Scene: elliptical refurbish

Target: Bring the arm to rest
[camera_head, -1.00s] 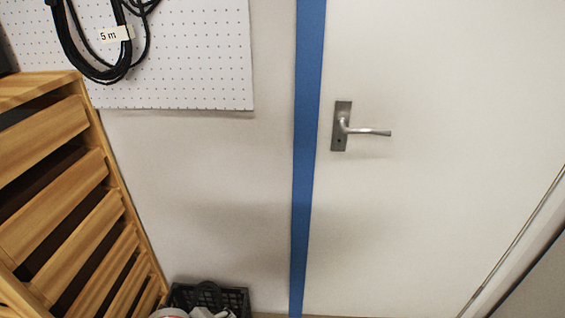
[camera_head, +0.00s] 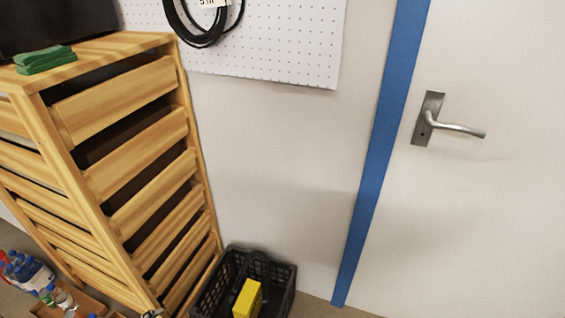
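No object named by the task is in view apart from the arm itself, which is out of the picture.
A wooden slatted drawer unit (camera_head: 140,140) stands at the left, with a folded green cloth (camera_head: 46,60) on top. A black crate (camera_head: 283,291) holding a yellow box (camera_head: 247,298) is beside it. A white door (camera_head: 500,220) with a metal handle (camera_head: 452,127) is at the right. Bottles (camera_head: 25,272) stand lower left.

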